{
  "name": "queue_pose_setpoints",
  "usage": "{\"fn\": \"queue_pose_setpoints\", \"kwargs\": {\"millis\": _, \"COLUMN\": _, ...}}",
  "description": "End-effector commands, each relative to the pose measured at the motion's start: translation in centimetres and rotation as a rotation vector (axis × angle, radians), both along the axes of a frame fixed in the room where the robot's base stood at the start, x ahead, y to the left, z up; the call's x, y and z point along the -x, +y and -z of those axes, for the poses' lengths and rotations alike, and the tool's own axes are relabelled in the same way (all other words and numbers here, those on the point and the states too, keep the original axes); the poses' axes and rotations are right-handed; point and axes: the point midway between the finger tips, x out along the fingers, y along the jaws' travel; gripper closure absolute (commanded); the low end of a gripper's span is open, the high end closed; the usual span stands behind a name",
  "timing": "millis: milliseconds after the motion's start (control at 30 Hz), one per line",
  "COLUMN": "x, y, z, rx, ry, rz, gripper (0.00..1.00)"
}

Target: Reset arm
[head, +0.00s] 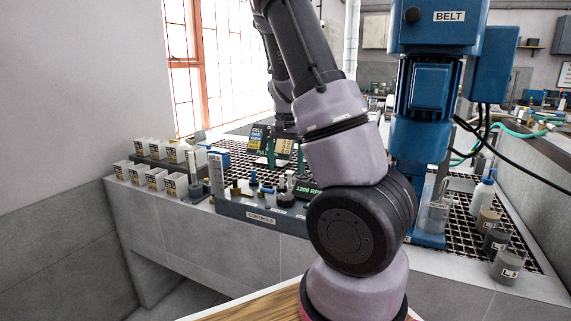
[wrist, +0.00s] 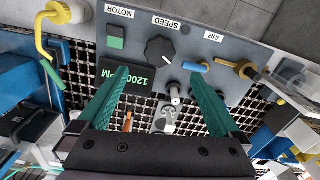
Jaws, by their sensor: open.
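The fingers point toward the control panel (wrist: 250,20), which carries a green motor button (wrist: 116,36), a black speed knob (wrist: 160,50), a blue air lever (wrist: 195,67) and a display reading 1200 (wrist: 137,79). I cannot tell how far the fingertips are from the panel.
The panel (head: 262,217) stands on the bench's front edge. Several white labelled boxes (head: 152,178) stand at the left. The blue belt-drive machine (head: 432,90) rises at the right, near a wash bottle (head: 483,195) and grey-brown jars (head: 507,266). Black grating covers the bench top.

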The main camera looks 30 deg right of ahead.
Motion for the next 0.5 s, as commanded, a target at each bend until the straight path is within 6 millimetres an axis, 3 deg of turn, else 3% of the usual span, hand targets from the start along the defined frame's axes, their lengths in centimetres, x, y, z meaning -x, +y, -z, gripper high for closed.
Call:
{"fn": "queue_pose_setpoints", "kwargs": {"millis": 367, "x": 0.0, "y": 0.0, "z": 0.0, "rx": -0.001, "ry": -0.001, "rz": -0.001, "gripper": 0.00}}
{"fn": "queue_pose_setpoints", "kwargs": {"millis": 500, "x": 0.4, "y": 0.8, "z": -1.2, "rx": -0.037, "ry": -0.027, "rz": -0.009, "gripper": 0.00}}
